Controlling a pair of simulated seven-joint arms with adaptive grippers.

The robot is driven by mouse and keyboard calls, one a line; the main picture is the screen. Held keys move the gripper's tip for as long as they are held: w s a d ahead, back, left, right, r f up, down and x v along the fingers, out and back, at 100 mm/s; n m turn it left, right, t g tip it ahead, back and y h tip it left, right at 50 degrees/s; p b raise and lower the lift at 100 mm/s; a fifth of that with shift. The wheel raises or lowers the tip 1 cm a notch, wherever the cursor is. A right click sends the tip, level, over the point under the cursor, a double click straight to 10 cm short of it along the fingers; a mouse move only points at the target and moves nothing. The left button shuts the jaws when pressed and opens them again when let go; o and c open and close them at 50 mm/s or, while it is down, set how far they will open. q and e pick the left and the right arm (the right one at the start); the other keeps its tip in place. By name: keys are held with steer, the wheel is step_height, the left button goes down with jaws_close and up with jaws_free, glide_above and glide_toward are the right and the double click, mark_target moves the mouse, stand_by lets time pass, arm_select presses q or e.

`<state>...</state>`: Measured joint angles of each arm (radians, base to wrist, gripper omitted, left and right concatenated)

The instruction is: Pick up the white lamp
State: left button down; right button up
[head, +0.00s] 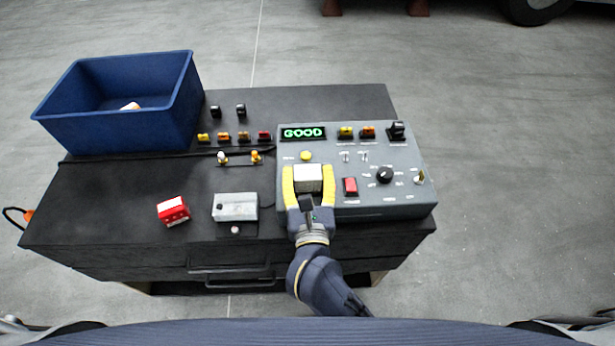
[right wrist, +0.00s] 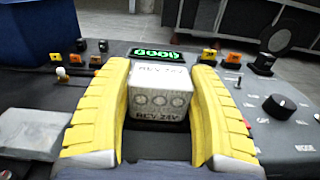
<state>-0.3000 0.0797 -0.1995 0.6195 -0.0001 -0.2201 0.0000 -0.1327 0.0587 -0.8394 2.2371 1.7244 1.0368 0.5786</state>
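A small white-topped lamp (head: 222,157) stands on the dark bench top, left of the grey test panel, beside an orange-topped one. It also shows at the left of the right wrist view (right wrist: 62,74). My right gripper (head: 308,176) is over the front left of the panel, to the right of the lamp and apart from it. Its yellow fingers are shut on a white box (right wrist: 160,95) with "REV 24V" lettering, which fills the gap between them. The box hides part of the panel. My left gripper is not in view.
The grey test panel (head: 400,203) has a green "GOOD" display (head: 303,132), switches and a knob. A blue bin (head: 115,130) is at the back left, with a white-and-orange item inside. A red box (head: 173,211) and a light grey box (head: 235,207) lie in front.

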steer(key=c, duration=0.7)
